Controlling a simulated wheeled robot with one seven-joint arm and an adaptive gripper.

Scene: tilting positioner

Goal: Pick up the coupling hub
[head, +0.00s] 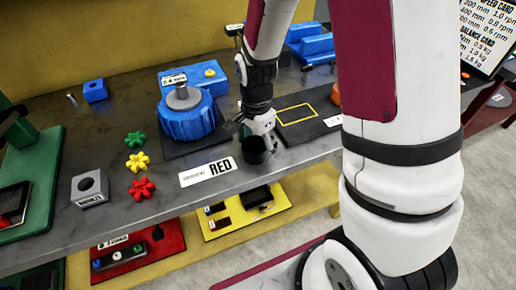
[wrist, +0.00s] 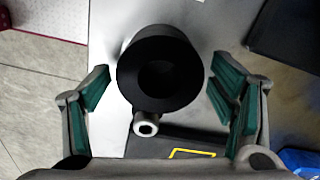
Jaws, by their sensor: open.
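The coupling hub appears to be the black round part with a central bore (head: 254,156), standing at the front edge of the bench below my gripper. In the wrist view the hub (wrist: 128,72) is seen from above, between and slightly ahead of the fingers, with a small grey ringed stub at its near side. My gripper (wrist: 160,95) is open, with green-padded fingers left and right of the hub and gaps on both sides. In the head view my gripper (head: 258,128) is over the hub and partly covers it; the height between them is hard to judge.
A white RED card (head: 208,172) lies just left of the hub. A blue positioner (head: 187,118) stands behind it, left of my wrist. A black mat with a yellow outline (head: 305,128) is to the right. Coloured knobs (head: 138,162) and a grey block (head: 90,187) are further left.

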